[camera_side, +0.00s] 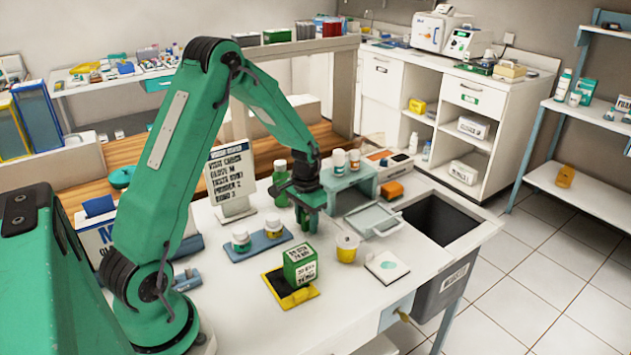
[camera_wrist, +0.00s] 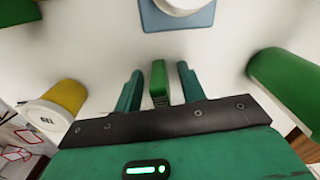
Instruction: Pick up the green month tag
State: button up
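A small upright green piece, likely the green month tag (camera_wrist: 158,82), stands between the two fingers of my gripper (camera_wrist: 160,74) in the wrist view. White surface shows on both sides of it, so the fingers appear apart from it. My gripper (camera_side: 311,228) points down over the white table in the side view, where I cannot make the tag out against the green fingers. The fingertips are low, close to the tabletop. Whether the tag stands on the table or just above it is hard to tell.
A yellow cup (camera_side: 347,248) stands right of my gripper. A blue mat (camera_side: 239,253) with white jars is to the left. A green box (camera_side: 300,264) sits in front on a yellow-edged pad. A grey-green stand (camera_side: 352,182) and green bottle (camera_side: 280,173) are behind. A dark bin opening (camera_side: 440,216) is at right.

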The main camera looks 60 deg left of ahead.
jog(key=shift+c, duration=0.4)
grip_shut()
jog(key=shift+r, duration=0.5)
notch_tip(320, 180, up, 3)
jog(key=shift+r, duration=0.15)
jog(key=s+d+r, duration=0.1)
jog(key=d+r, duration=0.5)
jog(key=d, duration=0.5)
jog(key=shift+s+d+r, duration=0.3)
jog(key=shift+s, duration=0.1)
